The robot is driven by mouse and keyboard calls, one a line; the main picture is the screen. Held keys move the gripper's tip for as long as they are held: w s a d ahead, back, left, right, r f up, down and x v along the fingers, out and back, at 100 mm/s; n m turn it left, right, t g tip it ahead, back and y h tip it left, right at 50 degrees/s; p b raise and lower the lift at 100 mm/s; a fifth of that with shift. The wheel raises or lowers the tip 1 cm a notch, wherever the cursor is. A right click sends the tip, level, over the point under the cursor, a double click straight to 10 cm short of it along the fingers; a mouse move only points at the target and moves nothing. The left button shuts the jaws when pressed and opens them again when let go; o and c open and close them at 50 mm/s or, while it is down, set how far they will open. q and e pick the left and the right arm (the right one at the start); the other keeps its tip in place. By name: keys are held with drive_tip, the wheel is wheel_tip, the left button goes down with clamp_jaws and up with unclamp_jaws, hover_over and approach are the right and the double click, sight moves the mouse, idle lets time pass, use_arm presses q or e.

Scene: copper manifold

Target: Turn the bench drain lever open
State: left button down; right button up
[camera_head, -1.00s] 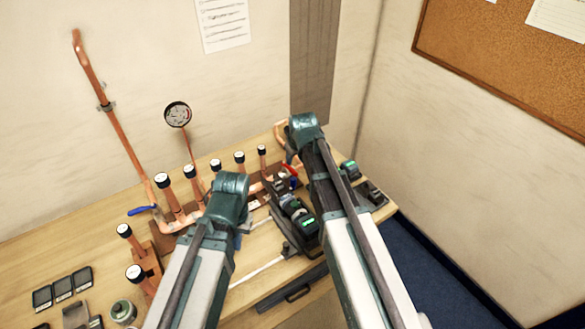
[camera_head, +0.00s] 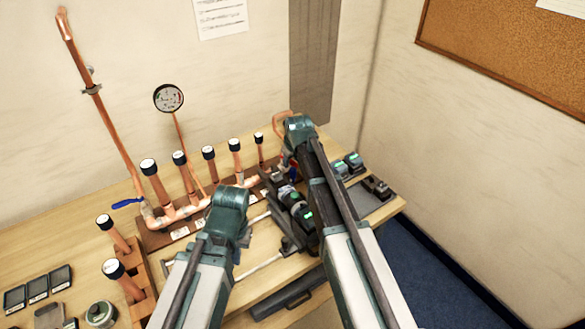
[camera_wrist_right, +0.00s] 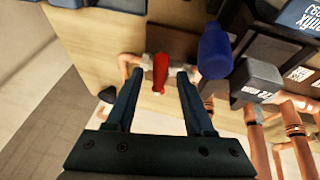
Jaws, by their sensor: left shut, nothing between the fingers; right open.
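A red lever handle (camera_wrist_right: 160,72) shows in the right wrist view, ahead of and between the fingertips of my open right gripper (camera_wrist_right: 158,76). Contact with it cannot be told. A blue handle (camera_wrist_right: 214,50) stands just right of the fingers. In the head view my right arm mostly hides this spot; a bit of red and blue shows beside its end. Another blue lever (camera_head: 127,203) is at the left end of the copper manifold (camera_head: 185,213). No readable label tells which is the bench drain lever. My left gripper (camera_head: 243,243) is mostly hidden behind its arm, low over the bench front.
Dark devices with green lights (camera_head: 296,208) lie between my arms. More dark devices (camera_head: 376,186) are at the right end. A drawer (camera_head: 290,297) is below the front edge.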

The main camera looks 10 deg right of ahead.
drive_tip(key=shift+w+f, duration=0.2)
drive_tip(key=shift+f, duration=0.25)
clamp_jaws()
idle(1.1)
